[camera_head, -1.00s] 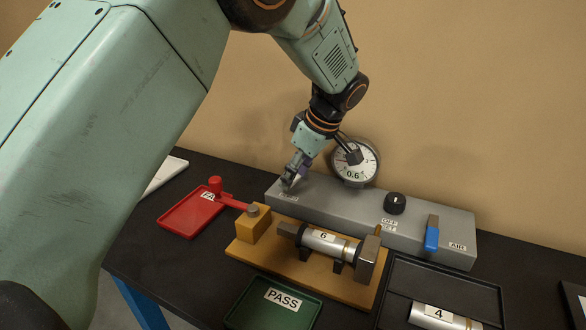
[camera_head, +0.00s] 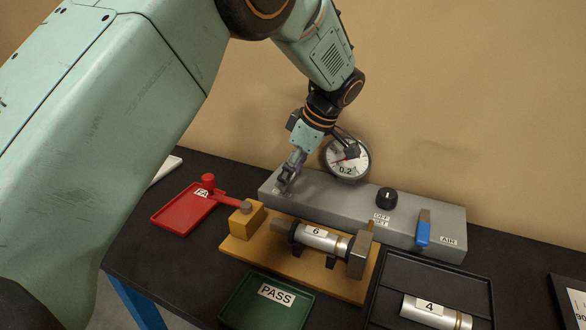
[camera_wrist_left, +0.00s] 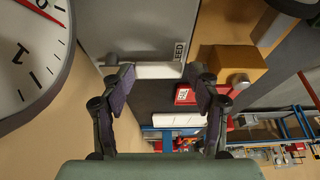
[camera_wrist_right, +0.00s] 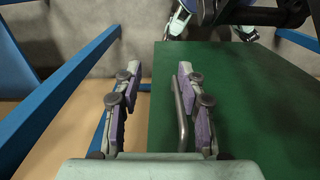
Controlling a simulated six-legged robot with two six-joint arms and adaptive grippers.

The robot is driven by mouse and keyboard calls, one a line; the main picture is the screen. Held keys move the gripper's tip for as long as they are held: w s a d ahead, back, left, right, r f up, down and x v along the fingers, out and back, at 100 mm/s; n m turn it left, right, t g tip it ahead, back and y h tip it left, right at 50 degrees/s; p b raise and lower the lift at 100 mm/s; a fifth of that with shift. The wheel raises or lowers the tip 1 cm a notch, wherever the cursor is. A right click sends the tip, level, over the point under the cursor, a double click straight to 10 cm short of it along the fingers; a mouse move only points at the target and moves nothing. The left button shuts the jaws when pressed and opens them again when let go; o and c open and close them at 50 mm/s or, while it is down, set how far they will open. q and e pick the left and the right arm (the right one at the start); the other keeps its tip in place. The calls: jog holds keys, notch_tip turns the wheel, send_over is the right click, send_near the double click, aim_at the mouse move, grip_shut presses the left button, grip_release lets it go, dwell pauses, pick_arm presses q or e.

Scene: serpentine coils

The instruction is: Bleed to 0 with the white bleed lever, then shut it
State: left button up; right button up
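The grey panel (camera_head: 330,207) has a BLEED label at its left end, partly covered by my left gripper (camera_head: 284,186). In the left wrist view, the white bleed lever (camera_wrist_left: 158,70) lies across the gap at the fingertips of my left gripper (camera_wrist_left: 160,75). The fingers are spread apart; contact with the lever cannot be made out. The lever is hidden behind the gripper in the head view. The round gauge (camera_head: 347,158) behind the panel reads 0.2; it also shows in the left wrist view (camera_wrist_left: 32,55). My right gripper (camera_wrist_right: 155,80) is open and empty, away from the panel.
A black knob (camera_head: 387,197) and a blue lever (camera_head: 423,229) near the AIR label stand on the panel. In front are a wooden fixture (camera_head: 290,270) holding cylinder 6 (camera_head: 318,237), a red tray (camera_head: 180,211), a green PASS tray (camera_head: 240,305) and a black tray (camera_head: 387,280) with cylinder 4 (camera_head: 430,309).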

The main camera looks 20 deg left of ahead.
pick_arm(q)
jog(key=shift+o, duration=1.1)
jog(key=shift+a+f, duration=0.1)
jog(key=v, duration=1.2)
